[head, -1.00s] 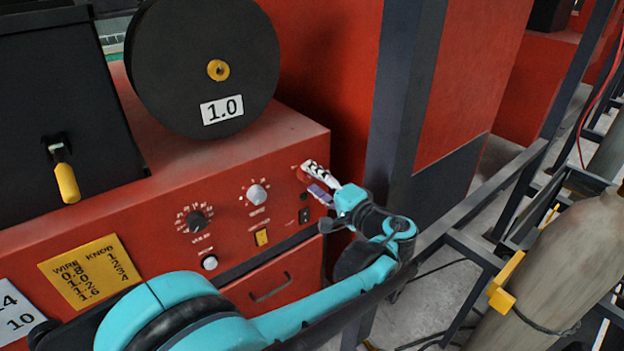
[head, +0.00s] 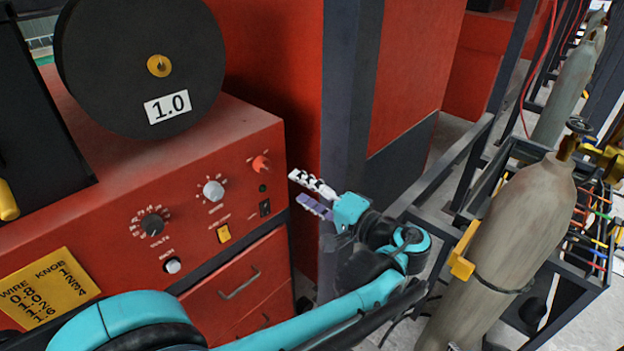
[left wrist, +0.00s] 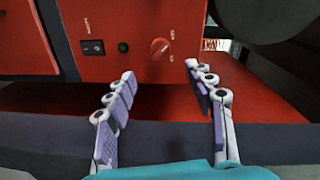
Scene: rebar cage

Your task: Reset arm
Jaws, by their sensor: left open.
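My left arm reaches in from the lower left in the head view. Its gripper (head: 306,192) is open and empty, just right of the red welding machine's control panel (head: 188,243). In the left wrist view the two fingers (left wrist: 162,98) are spread apart with nothing between them. A small red knob (head: 261,163) on the panel is clear of the fingers; it also shows beyond them in the left wrist view (left wrist: 160,48). My right gripper is not in view.
A black wire spool (head: 140,60) marked 1.0 stands on the machine. A yellow table of wire and knob numbers (head: 48,289) is on its front. A dark post (head: 350,120) stands behind my gripper. A gas cylinder (head: 505,250) stands at the right.

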